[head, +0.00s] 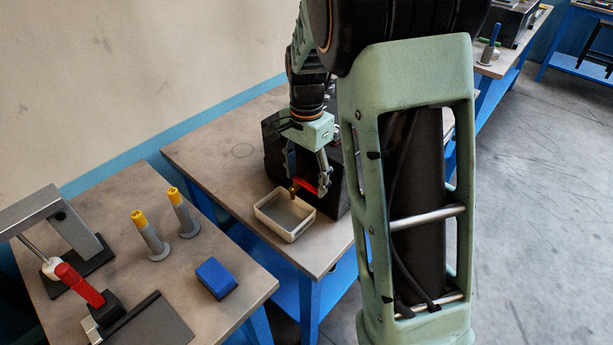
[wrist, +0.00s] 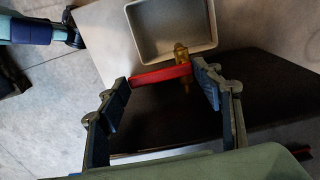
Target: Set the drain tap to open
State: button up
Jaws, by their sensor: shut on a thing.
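The drain tap is a small brass tap (head: 293,188) with a red lever (head: 307,187), on the side of a dark box (head: 272,150). In the wrist view the brass body (wrist: 184,60) points toward a pale tray, and the red lever (wrist: 160,76) lies crosswise to it, reaching left. My gripper (head: 308,178) is at the tap, and in the wrist view its fingers (wrist: 162,79) are wide apart with the lever spanning between them, one finger at each end. It is shut on the lever. The arm hides part of the box in the head view.
The pale tray (head: 291,236) stands on the table below the tap. On the nearer bench are a blue block (head: 216,278), two grey posts with yellow tops (head: 150,238) and a device with a red handle (head: 79,285). The table left of the box is clear.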

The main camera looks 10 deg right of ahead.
jog(key=c, duration=0.7)
jog(key=shift+c, duration=0.2)
jog(key=shift+a+m, duration=0.1)
jog(key=shift+m, duration=0.2)
jog(key=shift+s+a+m+p, duration=0.1)
jog(key=shift+a+m+p, duration=0.4)
jog(key=shift+m+p, duration=1.1)
jog(key=shift+s+a+m+p, duration=0.1)
jog(key=shift+a+m+p, duration=0.7)
jog(key=shift+m, duration=1.25)
jog(key=shift+a+m+p, duration=0.25)
jog(key=shift+m+p, duration=1.3)
jog(key=shift+m, duration=0.3)
